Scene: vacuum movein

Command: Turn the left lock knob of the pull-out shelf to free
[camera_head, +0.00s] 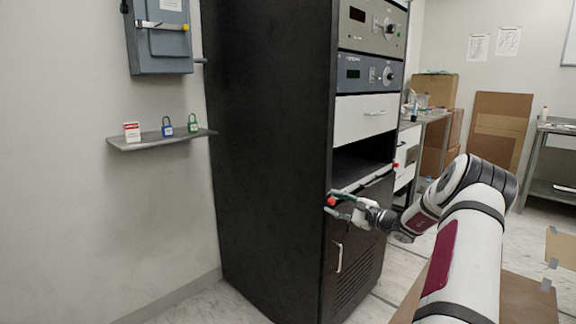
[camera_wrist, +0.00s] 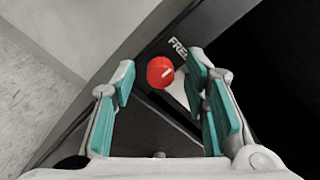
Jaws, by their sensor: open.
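The left lock knob (camera_head: 331,200) is a small red knob at the left front edge of the pull-out shelf (camera_head: 362,181). My gripper (camera_head: 332,206) is at the knob, open and empty. In the wrist view its green-padded fingers (camera_wrist: 160,80) stand on either side of the knob, with gaps visible. I cannot tell how deep the knob sits between them.
The black rack cabinet (camera_head: 270,150) has a white drawer (camera_head: 366,118) above the dark shelf opening and a lower door with a handle (camera_head: 339,257). A wall ledge (camera_head: 160,141) with padlocks is at left. Cardboard (camera_head: 500,130) and a table (camera_head: 432,118) stand behind.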

